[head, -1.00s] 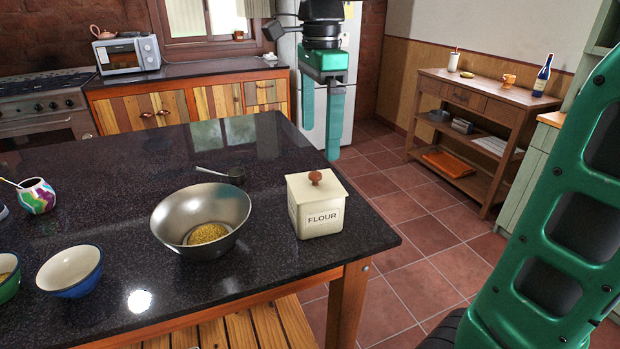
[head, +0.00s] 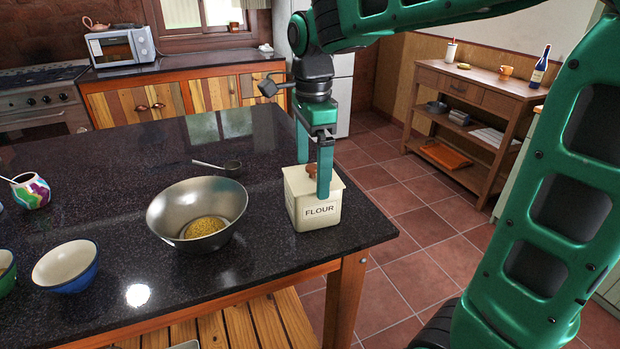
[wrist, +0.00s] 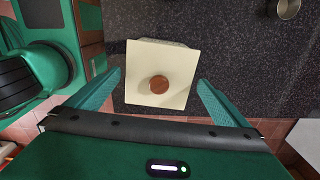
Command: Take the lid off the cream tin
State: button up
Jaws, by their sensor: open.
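The cream tin (head: 318,213) marked FLOUR stands upright on the dark countertop near its right edge. Its square cream lid (wrist: 146,60) is on it, with a round wooden knob (wrist: 159,84) in the middle. My gripper (head: 313,178) is open above the tin and points down. Its fingers reach to about lid height in the head view, one on each side of the knob. In the wrist view the knob lies between the two fingertips, with gaps on both sides. One finger partly hides the knob in the head view.
A metal bowl (head: 172,204) with yellow grains stands left of the tin. A blue-and-white bowl (head: 70,262) and a colourful cup (head: 32,192) are farther left. The counter's right edge is close to the tin.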

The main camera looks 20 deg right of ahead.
jog(key=shift+f, duration=0.15)
jog(key=c, duration=0.9)
jog(key=shift+c, duration=0.2)
